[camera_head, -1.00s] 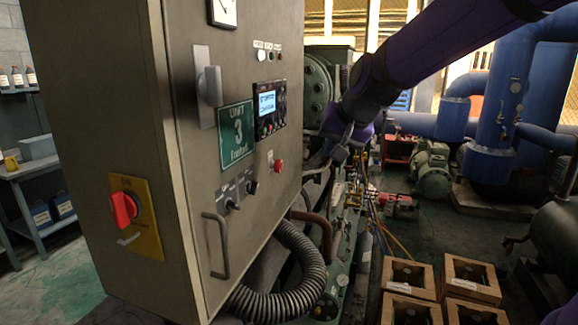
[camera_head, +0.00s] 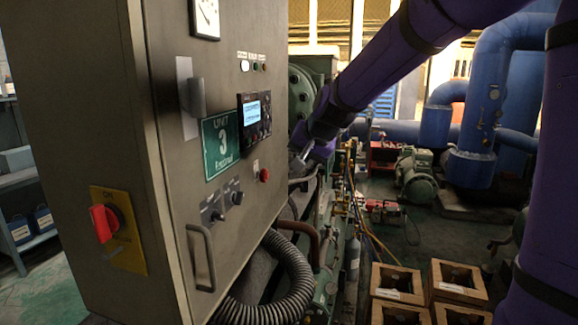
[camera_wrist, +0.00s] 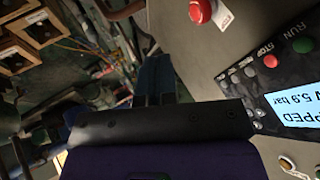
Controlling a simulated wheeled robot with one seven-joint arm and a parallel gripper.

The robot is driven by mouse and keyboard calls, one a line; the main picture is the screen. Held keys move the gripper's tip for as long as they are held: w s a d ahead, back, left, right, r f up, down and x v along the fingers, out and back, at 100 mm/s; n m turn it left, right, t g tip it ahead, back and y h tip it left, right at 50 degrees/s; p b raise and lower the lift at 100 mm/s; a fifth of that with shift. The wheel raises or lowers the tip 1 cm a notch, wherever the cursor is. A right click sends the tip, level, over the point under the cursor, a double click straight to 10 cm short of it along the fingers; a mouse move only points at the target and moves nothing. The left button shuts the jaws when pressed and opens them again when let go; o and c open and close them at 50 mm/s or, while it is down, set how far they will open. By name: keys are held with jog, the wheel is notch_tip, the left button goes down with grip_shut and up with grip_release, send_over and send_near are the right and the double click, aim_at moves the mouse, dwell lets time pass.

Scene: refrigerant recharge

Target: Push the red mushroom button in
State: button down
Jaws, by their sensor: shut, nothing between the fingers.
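The red mushroom button (camera_head: 264,175) is on the grey cabinet's front face, right of the green Unit 3 sign. In the wrist view the red button (camera_wrist: 201,11) shows as a round cap at the top, beside a white label. My gripper (camera_head: 296,165) is just right of the button in the head view, out in front of the cabinet face and apart from the button. In the wrist view my gripper's fingers (camera_wrist: 154,70) are shut and empty, pointing up the picture, left of and below the button.
The grey cabinet (camera_head: 160,120) carries a control panel (camera_head: 255,117) with a lit screen, two black knobs, a door handle (camera_head: 201,257) and a red rotary switch (camera_head: 105,222) on a yellow plate. A ribbed hose (camera_head: 285,275) runs below. Wooden crates (camera_head: 397,283) stand on the floor at right.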

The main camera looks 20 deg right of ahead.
aim_at(263, 175)
jog(key=w+a+f, duration=0.4)
jog(key=w+f, duration=0.2)
jog(key=w, duration=0.2)
jog(key=shift+a+f, duration=0.2)
jog(key=shift+a, duration=0.05)
dwell(0.4)
